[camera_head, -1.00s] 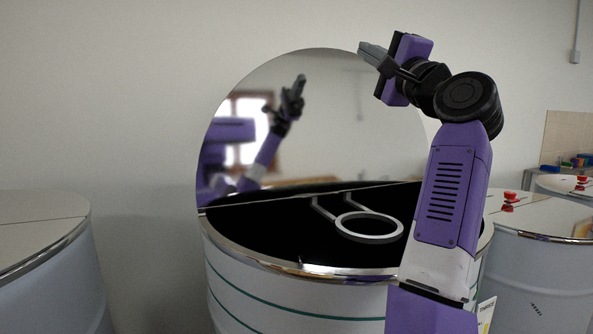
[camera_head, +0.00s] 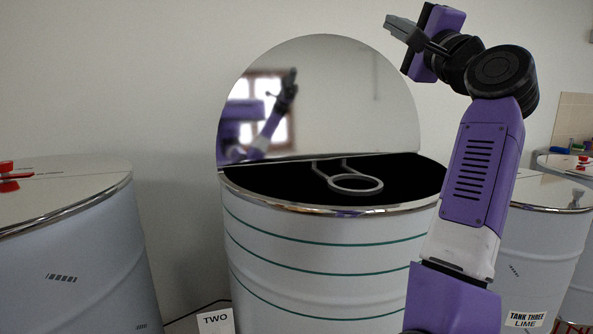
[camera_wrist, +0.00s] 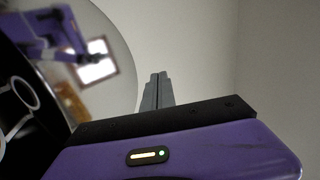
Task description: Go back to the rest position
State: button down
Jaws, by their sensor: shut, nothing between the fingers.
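My gripper (camera_head: 390,23) is raised at the upper right in the head view, above and to the right of the open tank. Its fingers are together and hold nothing; they also show shut in the wrist view (camera_wrist: 156,78). My purple arm rises from the lower right with the elbow bent. The open tank (camera_head: 300,240) stands in the middle, with green bands around its wall. Its mirrored half lid (camera_head: 330,100) stands upright and reflects my arm. A pale ring on two rods (camera_head: 355,184) sits in the dark opening, and part of it shows in the wrist view (camera_wrist: 22,92).
A closed tank (camera_head: 75,240) with a red knob (camera_head: 8,178) stands at the left. Another tank (camera_head: 545,215), labelled TANK THREE LIME (camera_head: 525,319), stands at the right behind my arm. A card reading TWO (camera_head: 215,321) is at the bottom. The wall behind is bare.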

jog(key=s+d+f+t+h, duration=0.1)
jog(key=s+d+t+h, duration=0.2)
jog(key=d+h, duration=0.25)
jog(key=s+f+n+g+h, duration=0.1)
jog(key=s+f+n, duration=0.3)
jog(key=f, duration=0.9)
jog(key=s+f+n+h, duration=0.1)
jog(key=s+f+n, duration=0.2)
jog(key=s+f, duration=0.75)
jog(key=s+f+n+g+h, duration=0.1)
jog(key=s+f+n, duration=0.15)
jog(key=f, duration=1.35)
jog(key=s+a+f+n+g, duration=0.1)
jog(key=s+f+g, duration=0.1)
jog(key=s+f, duration=0.6)
jog(key=s+a+f+n+g+y+b, duration=0.1)
jog(key=s+f, duration=0.7)
jog(key=s, duration=0.9)
jog(key=s+a+f+n+g+b, duration=0.1)
jog(key=s+f+n+g, duration=0.2)
jog(key=s, duration=1)
notch_tip(320, 180, down, 6)
jog(key=shift+a+r+g, duration=0.15)
jog(key=shift+a+g, duration=0.25)
jog(key=shift+g, duration=0.8)
